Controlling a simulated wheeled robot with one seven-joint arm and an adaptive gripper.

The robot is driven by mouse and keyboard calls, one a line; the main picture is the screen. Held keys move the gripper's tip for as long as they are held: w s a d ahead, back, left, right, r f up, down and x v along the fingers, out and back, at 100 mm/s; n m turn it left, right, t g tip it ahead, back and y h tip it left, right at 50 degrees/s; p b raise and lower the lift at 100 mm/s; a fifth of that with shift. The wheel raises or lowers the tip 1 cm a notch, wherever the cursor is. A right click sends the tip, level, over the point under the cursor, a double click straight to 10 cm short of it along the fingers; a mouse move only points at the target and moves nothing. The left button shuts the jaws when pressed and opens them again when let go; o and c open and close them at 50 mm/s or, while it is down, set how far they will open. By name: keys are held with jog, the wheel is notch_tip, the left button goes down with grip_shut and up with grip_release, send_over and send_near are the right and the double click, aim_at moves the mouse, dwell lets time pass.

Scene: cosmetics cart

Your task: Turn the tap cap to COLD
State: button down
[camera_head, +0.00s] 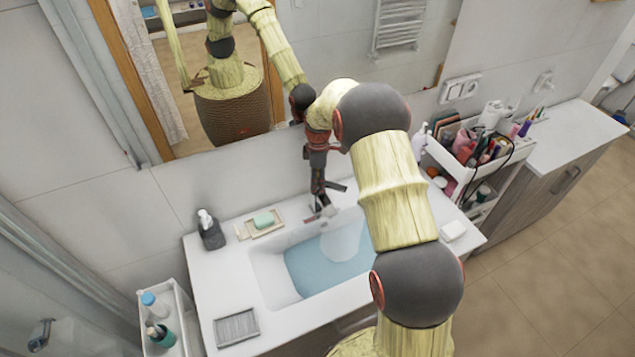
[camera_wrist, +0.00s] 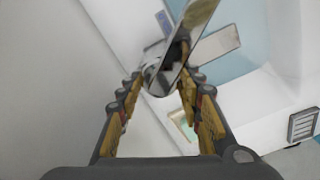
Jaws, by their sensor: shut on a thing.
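The chrome tap (camera_head: 322,212) stands at the back edge of the washbasin (camera_head: 268,275), partly hidden by my gripper (camera_head: 322,190). In the wrist view the tap cap (camera_wrist: 163,76) is a shiny round piece with a flat lever (camera_wrist: 197,16) pointing up and right. A flat chrome spout (camera_wrist: 216,43) reaches over the water. My gripper (camera_wrist: 160,80) comes down from above, its two fingers on either side of the cap, shut on it. No COLD mark is readable in either view.
Blue water (camera_head: 310,268) lies in the basin. Left of the tap are a green soap (camera_head: 263,219) on a dish and a dark soap dispenser (camera_head: 209,231). A ribbed grey tray (camera_head: 236,326) is at front left. A crowded cosmetics cart (camera_head: 470,150) stands right. The mirror (camera_head: 290,60) is close behind.

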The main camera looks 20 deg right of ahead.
aim_at(318, 180)
dwell(0.4)
jog(key=c, duration=1.3)
grip_release()
jog(key=shift+d, duration=0.15)
jog(key=shift+o, duration=0.6)
notch_tip(318, 180, up, 12)
jog(key=shift+w, duration=0.1)
